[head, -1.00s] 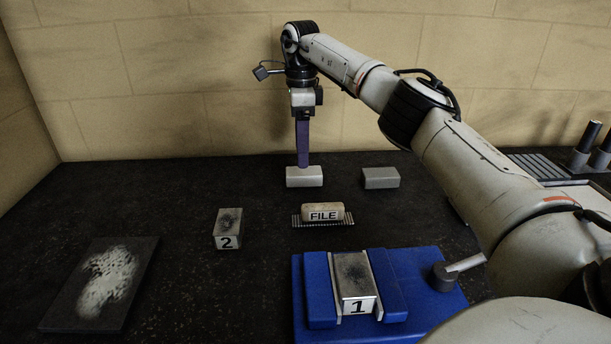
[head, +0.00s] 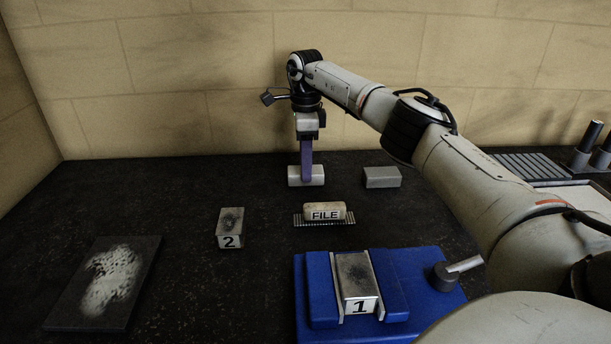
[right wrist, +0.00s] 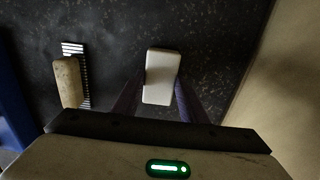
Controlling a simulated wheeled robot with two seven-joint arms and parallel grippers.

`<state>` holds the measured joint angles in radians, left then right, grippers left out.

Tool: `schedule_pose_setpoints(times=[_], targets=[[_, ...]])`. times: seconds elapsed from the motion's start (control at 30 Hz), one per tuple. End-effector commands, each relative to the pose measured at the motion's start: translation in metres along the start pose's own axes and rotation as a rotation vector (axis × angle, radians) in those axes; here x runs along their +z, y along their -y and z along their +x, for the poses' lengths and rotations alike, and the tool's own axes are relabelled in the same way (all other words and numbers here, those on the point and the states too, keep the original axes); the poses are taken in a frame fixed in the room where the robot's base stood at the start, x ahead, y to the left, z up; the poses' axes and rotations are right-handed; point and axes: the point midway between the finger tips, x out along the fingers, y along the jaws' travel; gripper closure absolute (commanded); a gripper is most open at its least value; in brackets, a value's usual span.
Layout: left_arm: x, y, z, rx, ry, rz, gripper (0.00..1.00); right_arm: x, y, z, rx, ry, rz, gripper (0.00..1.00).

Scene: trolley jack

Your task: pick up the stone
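A pale rectangular block, which I take to be the stone (head: 318,175), lies on the dark bench near the back wall. It also shows in the right wrist view (right wrist: 159,77). My right gripper (head: 306,180) points down at it, its purple fingers reaching to the block. In the right wrist view the two fingers (right wrist: 161,82) stand apart, one on each side of the block. They look open around it; a firm grip does not show. The block still appears to rest on the bench. My left gripper is not in view.
A grey block (head: 381,177) lies just right of the stone. A block marked 2 (head: 230,228), a blue vise (head: 405,285) holding block 1 (head: 356,275), and a dark plate (head: 105,283) are nearer. The back wall is close.

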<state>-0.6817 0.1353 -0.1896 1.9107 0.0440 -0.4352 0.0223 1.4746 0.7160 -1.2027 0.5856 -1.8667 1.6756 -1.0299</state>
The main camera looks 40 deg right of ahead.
Motion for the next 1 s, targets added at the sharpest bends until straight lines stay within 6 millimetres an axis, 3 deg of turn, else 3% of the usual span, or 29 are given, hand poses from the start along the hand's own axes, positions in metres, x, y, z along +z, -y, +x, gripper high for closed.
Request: schedule_pose_setpoints(times=[0.37,0.7,1.0], targets=[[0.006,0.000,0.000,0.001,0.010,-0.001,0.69,0.001,0.001,-0.010,-0.003,0.002,0.000,0.87],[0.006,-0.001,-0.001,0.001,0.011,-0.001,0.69,0.001,0.001,-0.077,-0.003,0.003,-0.001,0.87],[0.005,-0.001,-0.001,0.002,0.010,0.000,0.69,0.000,0.000,-0.101,0.000,0.000,0.000,0.87]])
